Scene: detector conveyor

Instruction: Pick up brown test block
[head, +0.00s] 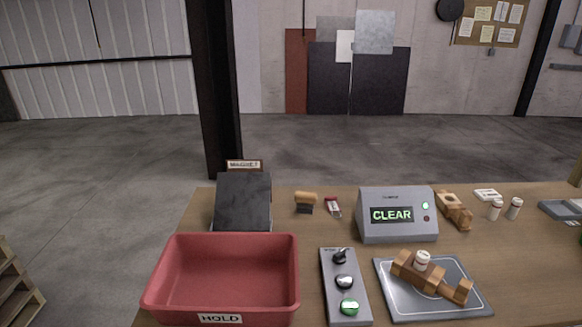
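No piece is clearly marked as the brown test block. A brown, blocky wooden piece (440,286) lies on the grey plate (398,303) at the front right, with a small white capped cylinder (422,259) at its upper side. A lighter brown wooden piece (454,211) lies behind it, just right of the detector box. A small tan-topped piece with a dark lower part (305,197) stands left of the detector box. Neither of my grippers is in the head view.
The grey detector box (397,233) reads CLEAR with a green light. A red HOLD bin (228,239) stands front left, before a dark sloped panel (243,200) with a MAGNET sign. A control strip (331,292) lies between bin and plate. White bottles (514,208) stand at right.

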